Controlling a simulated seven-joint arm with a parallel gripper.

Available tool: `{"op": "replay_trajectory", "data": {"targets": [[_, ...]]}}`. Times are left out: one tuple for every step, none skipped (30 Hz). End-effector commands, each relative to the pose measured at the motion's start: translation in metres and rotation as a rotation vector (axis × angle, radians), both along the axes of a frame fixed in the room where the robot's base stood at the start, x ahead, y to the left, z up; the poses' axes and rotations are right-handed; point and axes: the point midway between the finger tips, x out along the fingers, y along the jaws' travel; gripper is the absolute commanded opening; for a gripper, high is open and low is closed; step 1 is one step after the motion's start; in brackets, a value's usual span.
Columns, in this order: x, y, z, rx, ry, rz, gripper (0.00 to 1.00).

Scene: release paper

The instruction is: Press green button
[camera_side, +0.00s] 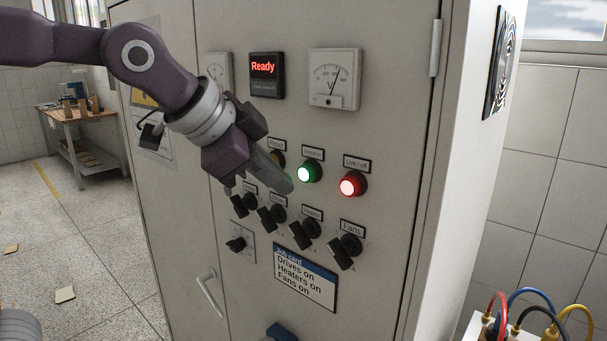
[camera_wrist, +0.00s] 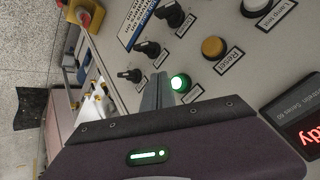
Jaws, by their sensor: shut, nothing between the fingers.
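The green button (camera_side: 309,171) is lit and sits on the cabinet front between a lit red button and a partly hidden amber one. In the wrist view a lit green button (camera_wrist: 180,83) shows just beside the fingertips. My gripper (camera_side: 285,187) is shut and empty, its fingers pointing down and right toward the panel, a little left of and below the green button in the side view. The fingers also show in the wrist view (camera_wrist: 160,90). I cannot tell whether the tips touch the panel.
The red button (camera_side: 352,184) is to the right. Several black selector switches (camera_side: 304,234) lie in a row below, close to my fingers. A display (camera_side: 265,73) reads "Ready"; a gauge (camera_side: 335,78) is beside it. The job card (camera_side: 305,277) is lower down.

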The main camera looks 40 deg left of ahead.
Motion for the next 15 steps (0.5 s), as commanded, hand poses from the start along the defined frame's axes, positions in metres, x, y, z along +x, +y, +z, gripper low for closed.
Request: {"op": "replay_trajectory", "data": {"targets": [[-0.005, 0.000, 0.001, 0.000, -0.002, -0.001, 0.00], [-0.008, 0.000, 0.000, 0.000, -0.001, -0.001, 0.00], [-0.012, 0.000, 0.000, 0.001, -0.002, -0.001, 0.00], [-0.015, 0.000, 0.000, 0.001, -0.001, -0.001, 0.00], [-0.018, 0.000, 0.000, 0.001, -0.001, -0.001, 0.00], [-0.022, 0.000, 0.001, 0.000, -0.002, -0.001, 0.00], [-0.025, 0.000, 0.001, -0.001, -0.002, 0.000, 0.00], [-0.028, 0.000, 0.000, -0.001, -0.002, -0.001, 0.00], [-0.031, 0.000, 0.000, -0.001, -0.002, 0.000, 0.00], [-0.033, 0.000, 0.001, -0.001, -0.002, 0.000, 0.00], [-0.035, 0.000, 0.000, -0.001, -0.002, 0.000, 0.00], [-0.037, 0.000, 0.000, -0.001, -0.001, 0.000, 0.00], [-0.038, 0.000, 0.000, -0.001, -0.001, 0.000, 0.00], [-0.038, 0.000, 0.000, 0.000, 0.000, 0.000, 0.00], [-0.038, 0.000, 0.000, 0.000, 0.000, 0.000, 0.00]]}}
